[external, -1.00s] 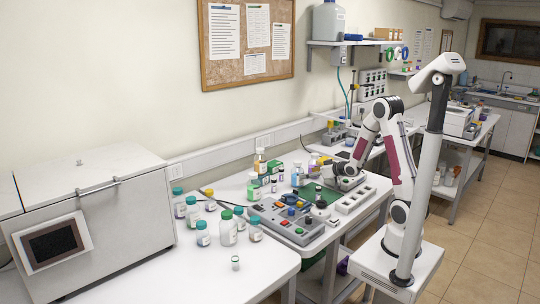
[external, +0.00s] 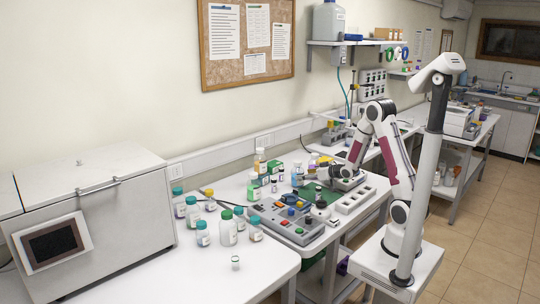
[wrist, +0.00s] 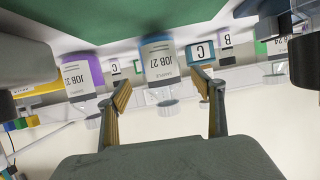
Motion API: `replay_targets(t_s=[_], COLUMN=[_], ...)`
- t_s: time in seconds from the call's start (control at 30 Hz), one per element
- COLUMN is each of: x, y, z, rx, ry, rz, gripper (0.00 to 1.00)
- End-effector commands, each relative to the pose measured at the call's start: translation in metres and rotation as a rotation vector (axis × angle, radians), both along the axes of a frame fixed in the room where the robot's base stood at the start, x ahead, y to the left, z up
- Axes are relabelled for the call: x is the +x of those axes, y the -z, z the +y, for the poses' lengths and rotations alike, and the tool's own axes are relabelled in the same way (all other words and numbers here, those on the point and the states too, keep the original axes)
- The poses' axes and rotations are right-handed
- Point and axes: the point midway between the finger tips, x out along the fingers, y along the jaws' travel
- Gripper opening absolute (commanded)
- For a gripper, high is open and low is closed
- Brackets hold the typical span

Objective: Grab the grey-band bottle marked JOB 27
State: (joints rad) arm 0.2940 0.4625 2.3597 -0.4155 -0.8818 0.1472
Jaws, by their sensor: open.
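In the wrist view, the bottle marked JOB 27 (wrist: 160,66) appears upside down, with a white label, a grey-blue band and a clear end. It lies between the two spread fingers of my gripper (wrist: 163,84), with a visible gap on both sides. Whether it sits fully at fingertip depth I cannot tell. In the external view, my gripper (external: 302,179) is low over the bench near small bottles; JOB 27 cannot be picked out there.
A purple-band bottle marked JOB 32 (wrist: 84,68) stands to the left in the wrist view. A green-band bottle (wrist: 272,48) is to the right. A grey control panel (external: 290,220) stands left of the green mat.

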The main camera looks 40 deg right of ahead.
Motion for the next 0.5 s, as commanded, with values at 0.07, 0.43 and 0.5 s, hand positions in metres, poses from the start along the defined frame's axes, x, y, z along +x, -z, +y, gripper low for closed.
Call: replay_targets(t_s=[0.07, 0.43, 0.5], x=[0.0024, 0.0034, 0.0048], y=[0.0018, 0.0020, 0.0028], z=[0.0003, 0.0004, 0.0005], rx=[0.000, 0.000, 0.000], ry=[0.000, 0.000, 0.000], rz=[0.001, 0.001, 0.001], gripper=[0.67, 0.67, 0.67])
